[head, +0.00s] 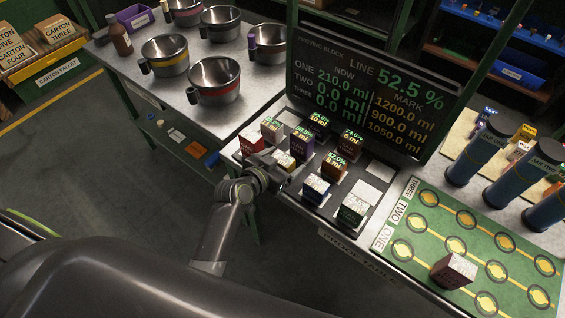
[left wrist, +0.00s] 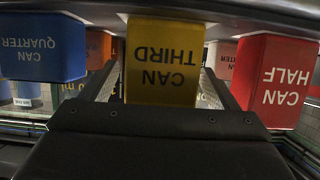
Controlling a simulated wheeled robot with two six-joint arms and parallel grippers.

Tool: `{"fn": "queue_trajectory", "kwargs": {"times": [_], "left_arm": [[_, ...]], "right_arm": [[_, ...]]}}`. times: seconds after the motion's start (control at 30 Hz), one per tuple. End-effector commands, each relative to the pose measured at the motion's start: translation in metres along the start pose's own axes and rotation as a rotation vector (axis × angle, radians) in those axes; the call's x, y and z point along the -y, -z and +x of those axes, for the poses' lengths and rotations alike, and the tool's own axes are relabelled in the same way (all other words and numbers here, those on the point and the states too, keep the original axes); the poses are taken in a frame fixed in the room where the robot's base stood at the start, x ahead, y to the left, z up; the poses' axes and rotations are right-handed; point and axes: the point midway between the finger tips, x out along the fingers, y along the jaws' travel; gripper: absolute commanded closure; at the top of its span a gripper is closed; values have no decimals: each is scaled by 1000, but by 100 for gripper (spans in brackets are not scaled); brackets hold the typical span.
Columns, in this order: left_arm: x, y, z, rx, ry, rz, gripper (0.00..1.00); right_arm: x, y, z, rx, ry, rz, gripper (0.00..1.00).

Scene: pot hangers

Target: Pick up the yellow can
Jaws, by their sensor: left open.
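The yellow can (head: 286,161), a small block, stands on the dark tray in the head view, partly hidden by my left gripper (head: 273,173). In the left wrist view the yellow can (left wrist: 161,65) appears upside down with "CAN THIRD" on it. It lies between the two open fingers, one at each side. I cannot tell whether either finger touches it. My right gripper is not in view.
A red can (head: 251,141) and a blue can (head: 316,188) stand close on either side. Several other cans stand behind. A display panel (head: 370,95) rises behind the tray. A green board (head: 405,218) lies to the right; metal pots (head: 213,80) stand at the left.

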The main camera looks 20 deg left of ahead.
Motion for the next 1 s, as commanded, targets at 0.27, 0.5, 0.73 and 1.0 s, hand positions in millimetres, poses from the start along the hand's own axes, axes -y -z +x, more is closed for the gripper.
{"fn": "queue_trajectory", "kwargs": {"times": [0.27,0.5,0.73,1.0], "left_arm": [[1,-1,17,1,1,1,18],[1,-1,17,1,1,0,25],[1,-1,17,1,1,0,55],[1,0,16,-1,1,0,74]], "right_arm": [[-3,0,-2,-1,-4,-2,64],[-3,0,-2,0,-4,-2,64],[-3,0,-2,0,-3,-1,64],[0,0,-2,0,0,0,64]]}}
